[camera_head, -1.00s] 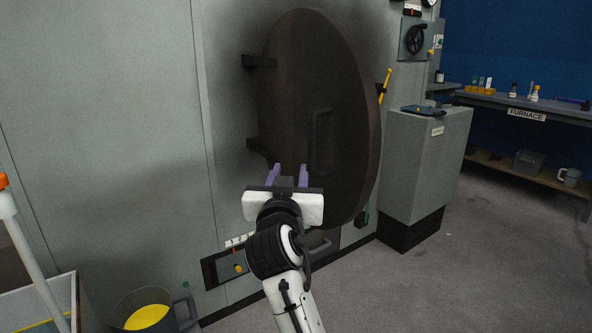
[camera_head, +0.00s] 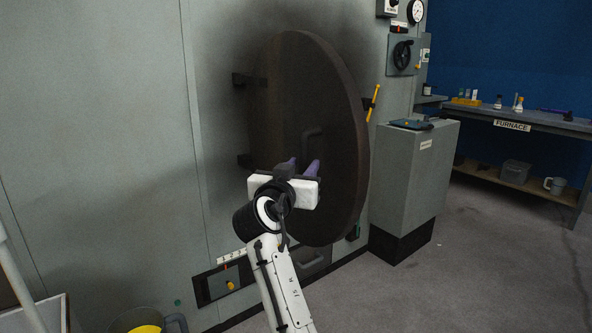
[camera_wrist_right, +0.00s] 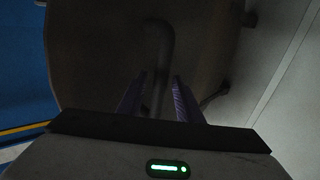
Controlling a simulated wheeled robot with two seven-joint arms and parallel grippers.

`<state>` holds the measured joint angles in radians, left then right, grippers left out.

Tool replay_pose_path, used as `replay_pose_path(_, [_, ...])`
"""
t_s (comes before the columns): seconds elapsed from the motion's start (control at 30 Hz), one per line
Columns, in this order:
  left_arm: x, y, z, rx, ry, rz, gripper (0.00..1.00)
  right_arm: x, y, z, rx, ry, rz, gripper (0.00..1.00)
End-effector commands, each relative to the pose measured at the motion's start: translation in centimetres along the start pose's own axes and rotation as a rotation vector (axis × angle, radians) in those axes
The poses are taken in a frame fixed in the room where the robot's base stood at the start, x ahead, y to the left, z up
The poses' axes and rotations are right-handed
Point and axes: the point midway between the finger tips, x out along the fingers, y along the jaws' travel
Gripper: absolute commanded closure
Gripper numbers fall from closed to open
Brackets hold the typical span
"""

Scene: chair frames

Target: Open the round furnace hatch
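The round furnace hatch (camera_head: 335,110) is a thick dark disc on the grey furnace wall, with hinges at its left and its rim standing out on the right. I cannot tell whether it is ajar. A dark bar handle (camera_head: 312,138) is on its face; it also shows upright in the right wrist view (camera_wrist_right: 160,45). My right gripper (camera_head: 302,164) is in front of the hatch, by the lower part of the handle. Its purple fingers are apart in the right wrist view (camera_wrist_right: 160,78), with the handle in line with the gap. Contact cannot be told. My left gripper is out of view.
A grey cabinet (camera_head: 410,180) stands to the right of the hatch, and a yellow lever (camera_head: 373,103) is by the hatch rim. A bench labelled furnace (camera_head: 540,125) is at the right. A bucket with yellow contents (camera_head: 145,327) is at the lower left. Floor is clear at the right.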

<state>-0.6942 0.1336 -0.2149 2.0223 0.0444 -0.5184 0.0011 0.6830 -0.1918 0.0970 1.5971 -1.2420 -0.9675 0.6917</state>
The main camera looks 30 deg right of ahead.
Motion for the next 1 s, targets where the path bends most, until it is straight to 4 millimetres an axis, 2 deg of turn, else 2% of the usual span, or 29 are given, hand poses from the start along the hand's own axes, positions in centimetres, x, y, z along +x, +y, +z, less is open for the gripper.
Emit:
replay_pose_path(0.03, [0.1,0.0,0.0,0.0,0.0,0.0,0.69,-0.2,-0.1,0.0,0.001,0.001,-0.002,0.76])
replay_pose_path(0.17, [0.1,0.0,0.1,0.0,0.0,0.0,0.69,-0.2,-0.1,0.0,0.001,0.0,-0.001,0.98])
replay_pose_path(0.2, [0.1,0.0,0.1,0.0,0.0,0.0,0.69,-0.2,-0.1,0.0,0.0,0.0,-0.001,1.0])
replay_pose_path(1.0, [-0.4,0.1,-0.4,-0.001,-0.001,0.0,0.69,2.2,2.4,0.0,-0.001,0.001,0.001,1.0])
